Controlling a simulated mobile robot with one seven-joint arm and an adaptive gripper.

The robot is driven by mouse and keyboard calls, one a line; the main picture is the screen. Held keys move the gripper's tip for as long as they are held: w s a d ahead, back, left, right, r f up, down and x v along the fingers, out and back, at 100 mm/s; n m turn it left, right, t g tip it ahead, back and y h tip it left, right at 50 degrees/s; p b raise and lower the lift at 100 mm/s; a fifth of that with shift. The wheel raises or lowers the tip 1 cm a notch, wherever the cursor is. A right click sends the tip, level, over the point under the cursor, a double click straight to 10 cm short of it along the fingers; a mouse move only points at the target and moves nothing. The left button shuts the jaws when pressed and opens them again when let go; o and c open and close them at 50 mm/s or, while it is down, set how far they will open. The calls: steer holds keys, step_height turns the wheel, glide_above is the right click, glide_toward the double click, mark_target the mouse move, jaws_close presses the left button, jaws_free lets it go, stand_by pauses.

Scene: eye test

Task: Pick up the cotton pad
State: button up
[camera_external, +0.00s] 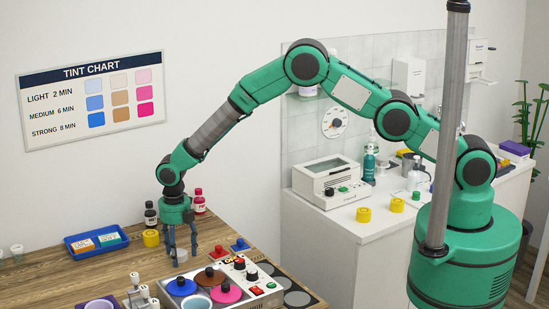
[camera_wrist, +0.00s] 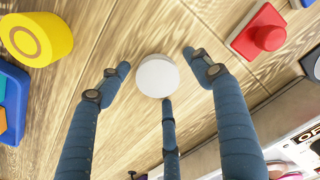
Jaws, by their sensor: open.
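The cotton pad (camera_wrist: 157,76) is a white round disc lying on the wooden table. In the external view it is a small pale shape (camera_external: 181,254) low between the fingers. My gripper (camera_external: 180,249) points down over it, with its blue-grey fingers spread around it. In the wrist view my gripper (camera_wrist: 156,70) is open, with one finger left of the pad, one right, and one at its lower edge. Clear gaps show at the left and right. I cannot tell whether the lower finger touches the pad. Nothing is held.
A yellow roll (camera_wrist: 36,38) and blue tray (camera_external: 94,241) stand left of the gripper. A red-button block (camera_external: 217,253) and blue-button block (camera_external: 240,245) stand right. A device with coloured discs (camera_external: 225,290) is in front. Two bottles (camera_external: 151,214) (camera_external: 199,201) stand behind.

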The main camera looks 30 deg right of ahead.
mark_target(179, 253)
steer(key=shift+c, duration=0.5)
steer(key=c, duration=0.7)
steer(key=shift+r, duration=0.15)
steer(key=shift+r, duration=4.9)
